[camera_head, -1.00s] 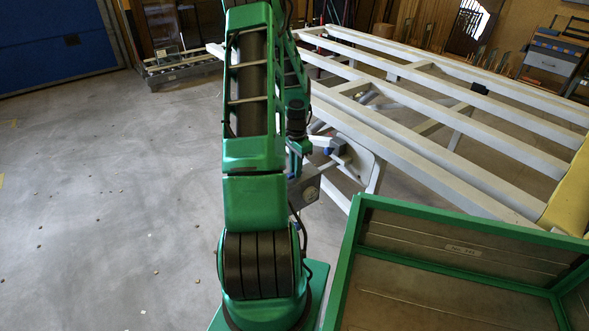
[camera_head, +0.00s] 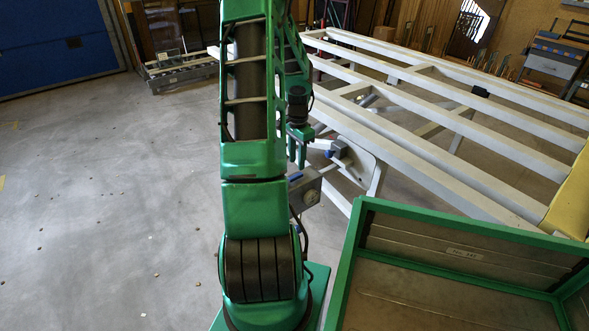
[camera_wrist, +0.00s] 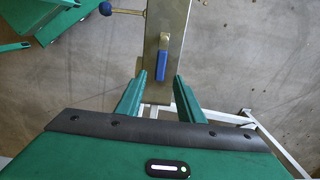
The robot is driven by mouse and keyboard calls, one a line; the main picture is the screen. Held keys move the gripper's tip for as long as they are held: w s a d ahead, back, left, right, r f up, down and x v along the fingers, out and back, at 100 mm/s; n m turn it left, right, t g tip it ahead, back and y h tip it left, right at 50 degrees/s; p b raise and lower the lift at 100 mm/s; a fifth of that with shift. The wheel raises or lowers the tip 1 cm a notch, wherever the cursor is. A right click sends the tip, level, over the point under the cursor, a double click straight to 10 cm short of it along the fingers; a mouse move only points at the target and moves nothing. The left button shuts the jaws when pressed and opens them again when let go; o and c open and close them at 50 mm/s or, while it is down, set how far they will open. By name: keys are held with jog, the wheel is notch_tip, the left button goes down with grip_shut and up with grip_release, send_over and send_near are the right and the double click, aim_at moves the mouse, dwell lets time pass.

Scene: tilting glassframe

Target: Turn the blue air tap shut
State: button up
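The blue air tap (camera_wrist: 161,65) is a small blue lever on a brass-coloured fitting, mounted on a grey metal plate (camera_wrist: 168,20). In the wrist view the lever points down the picture, along the plate. In the head view the tap (camera_head: 295,177) shows as a small blue bar on the grey box just below my fingers. My gripper (camera_wrist: 160,80) is open and empty, its two green fingers apart. The lever lies in line with the gap between the fingertips, slightly above them in the picture. I see no contact.
A rod with a dark blue ball knob (camera_wrist: 105,8) sticks out left of the plate. The pale slatted tilting frame (camera_head: 440,130) stands beyond and to the right. A green-edged open box (camera_head: 355,245) is at front right.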

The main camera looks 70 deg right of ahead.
jog(key=shift+r, duration=2.3)
jog(key=w+a+r+n, duration=0.4)
jog(key=w+a+r, duration=0.2)
jog(key=a, duration=0.4)
jog(key=w+a+r+n, duration=0.5)
jog(key=a+r, duration=0.1)
jog(key=a, duration=0.5)
jog(key=s+a+r+n, duration=0.2)
jog(key=a+n, duration=0.3)
jog(key=a, duration=0.5)
jog(key=s+a+r+n, duration=0.2)
jog(key=s+a+n, duration=0.2)
jog(key=a, duration=0.7)
jog(key=shift+r+n, duration=0.15)
jog(key=shift+n, duration=0.25)
jog(key=shift+d, duration=0.2)
